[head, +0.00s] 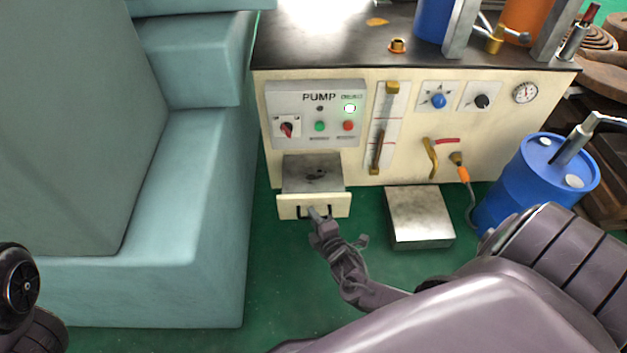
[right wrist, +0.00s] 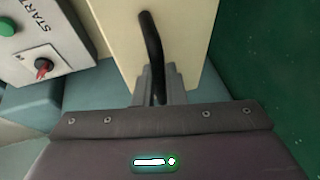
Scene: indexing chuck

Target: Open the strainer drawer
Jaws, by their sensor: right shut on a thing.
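The strainer drawer (head: 290,207) is a cream-fronted drawer low on the cream pump cabinet, below the pump panel. It stands out from the cabinet, and its grey inside with dark bits shows from above. Its black bar handle (right wrist: 150,40) runs across the front. My right gripper (head: 318,213) is at the front of the drawer, shut on the handle; the wrist view shows the two grey fingers (right wrist: 158,85) around the bar. At the left edge of the head view a dark part of mine shows, but no left gripper.
The pump panel (head: 345,128) with knob and buttons is above the drawer. A metal block (head: 418,215) stands on the green floor to the right, with a blue drum (head: 525,195) beyond it. Teal blocks (head: 190,200) stand close on the left. The floor before the drawer is clear.

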